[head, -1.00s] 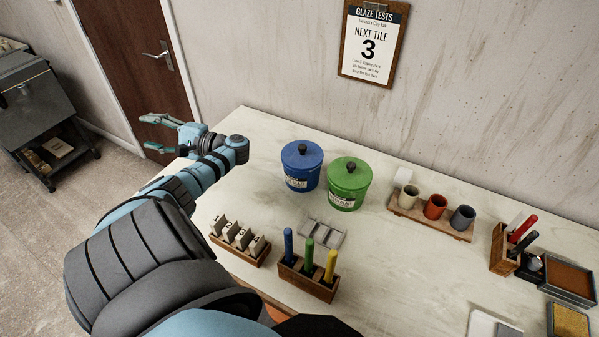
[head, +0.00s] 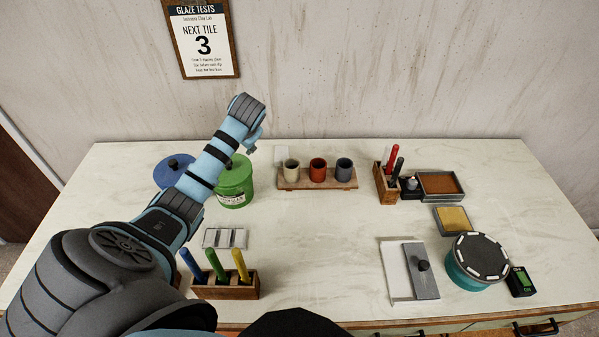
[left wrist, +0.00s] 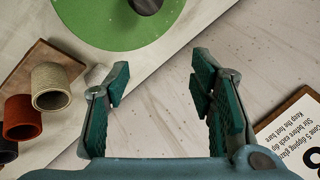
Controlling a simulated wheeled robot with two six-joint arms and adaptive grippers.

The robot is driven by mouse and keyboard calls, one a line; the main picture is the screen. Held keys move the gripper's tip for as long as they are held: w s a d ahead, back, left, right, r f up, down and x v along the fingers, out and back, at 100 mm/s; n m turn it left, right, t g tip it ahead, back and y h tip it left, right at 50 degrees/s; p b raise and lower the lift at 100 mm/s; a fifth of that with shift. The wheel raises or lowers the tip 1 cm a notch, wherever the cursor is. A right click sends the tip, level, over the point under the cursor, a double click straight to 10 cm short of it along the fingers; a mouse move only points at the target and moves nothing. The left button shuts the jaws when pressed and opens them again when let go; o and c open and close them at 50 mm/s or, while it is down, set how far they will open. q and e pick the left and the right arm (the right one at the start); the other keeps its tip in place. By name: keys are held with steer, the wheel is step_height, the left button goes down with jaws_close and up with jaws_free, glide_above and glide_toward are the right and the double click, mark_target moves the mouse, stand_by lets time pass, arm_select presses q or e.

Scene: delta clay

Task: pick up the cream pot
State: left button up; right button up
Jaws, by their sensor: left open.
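The cream pot (head: 291,168) stands upright at the left end of a wooden board (head: 318,184), beside a red pot (head: 318,169) and a grey pot (head: 344,168). My left gripper (head: 257,138) is above the back of the table, left of the cream pot and near the green lidded jar (head: 235,185); my wrist partly hides it. In the left wrist view the gripper (left wrist: 163,88) is open and empty. The cream pot (left wrist: 50,90) shows there left of both fingers, outside the jaws. My right gripper is not in view.
A blue lidded jar (head: 172,168) is partly behind my left arm. A brush holder (head: 233,290) stands at the front left. A tool block (head: 385,188), trays (head: 441,186) and a turntable (head: 478,262) are on the right. The table's middle is clear.

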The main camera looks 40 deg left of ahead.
mark_target(292, 167)
arm_select(q)
steer(key=w+d+n+t+h, duration=0.1)
steer(key=w+d+h, duration=0.15)
steer(key=d, duration=0.35)
steer(key=w+d+n+h, duration=0.1)
steer(key=d+h, duration=0.2)
steer(key=d, duration=0.3)
steer(key=b+x, duration=0.1)
steer(key=x, duration=0.3)
steer(key=b+x, duration=0.1)
steer(key=x, duration=0.4)
steer(key=w+b+x, duration=0.1)
steer(key=x, duration=0.3)
steer(key=shift+w+a+r, duration=0.1)
steer(key=shift+w+a, duration=0.05)
steer(key=shift+a, duration=0.05)
steer(key=shift+r, duration=0.1)
steer(key=c, duration=1)
